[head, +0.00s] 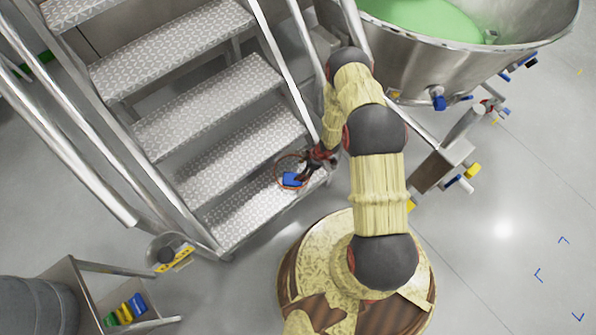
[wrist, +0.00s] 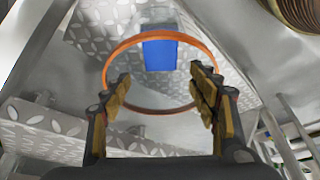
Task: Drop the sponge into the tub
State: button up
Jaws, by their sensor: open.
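A blue block, likely the sponge (head: 292,180), shows at the bottom step of the metal stairs; in the wrist view it is a blue rectangle (wrist: 160,52). An orange ring (wrist: 206,48), which looks like the rim of a clear tub, crosses in front of it; the ring also shows in the head view (head: 277,169). Most of the blue lies within the ring and a little shows beyond it. I cannot tell whether the block is inside the tub or behind it. My gripper (head: 318,158) is open and empty, its fingers (wrist: 161,85) spread near the ring's two sides.
The stairs' metal handrail (head: 285,60) rises beside my arm. A large steel vessel (head: 450,70) with green contents stands at the top right. A low stand (head: 90,290) with several coloured blocks is at the bottom left. Grey floor (head: 500,270) is open on the right.

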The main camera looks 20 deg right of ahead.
jog(key=p+v, duration=0.2)
jog(key=v, duration=0.5)
dwell(0.4)
